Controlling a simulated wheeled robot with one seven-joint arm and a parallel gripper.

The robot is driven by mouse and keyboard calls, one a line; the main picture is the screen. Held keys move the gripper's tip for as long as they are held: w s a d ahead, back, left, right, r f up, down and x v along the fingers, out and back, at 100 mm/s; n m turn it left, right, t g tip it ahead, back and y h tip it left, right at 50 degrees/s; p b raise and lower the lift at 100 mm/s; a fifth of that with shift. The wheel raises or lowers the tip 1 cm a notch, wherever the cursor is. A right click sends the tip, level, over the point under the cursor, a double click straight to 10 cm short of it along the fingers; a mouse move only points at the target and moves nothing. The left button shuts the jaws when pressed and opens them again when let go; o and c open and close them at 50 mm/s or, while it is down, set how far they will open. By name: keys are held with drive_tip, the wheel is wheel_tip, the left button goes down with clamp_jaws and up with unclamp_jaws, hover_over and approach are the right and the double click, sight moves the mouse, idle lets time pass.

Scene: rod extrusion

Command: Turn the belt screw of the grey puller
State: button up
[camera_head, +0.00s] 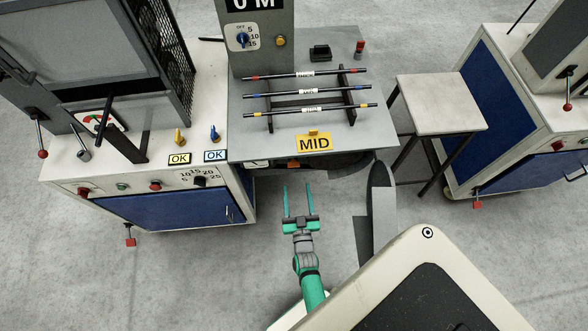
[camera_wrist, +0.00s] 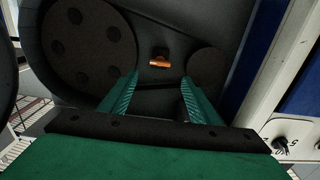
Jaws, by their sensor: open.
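In the wrist view a small orange-copper screw (camera_wrist: 159,63) with a short crosswise head sits in a dark recess between two black pulleys, a large one (camera_wrist: 90,45) at left and a smaller one (camera_wrist: 207,66) at right. A dark belt runs by them. My gripper (camera_wrist: 160,82) is open and empty. Its two green fingers point into the recess, and the screw shows between and beyond their tips. In the head view my gripper (camera_head: 299,187) is in front of the grey machine top (camera_head: 370,135), below its front edge. The screw is hidden there.
A dark curved panel (camera_head: 381,205) stands out at right of my gripper. Rods lie on a rack (camera_head: 348,85) above a yellow MID sign (camera_head: 313,143). A white and blue cabinet (camera_head: 160,213) is at left, a stool (camera_head: 440,103) at right.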

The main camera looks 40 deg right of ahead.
sight(294, 164)
drive_tip(key=x, duration=0.9)
drive_tip(key=shift+w+d, duration=0.2)
drive_tip(key=shift+d, duration=0.15)
drive_tip(key=shift+a, duration=0.1)
drive_tip(key=c, duration=1.1)
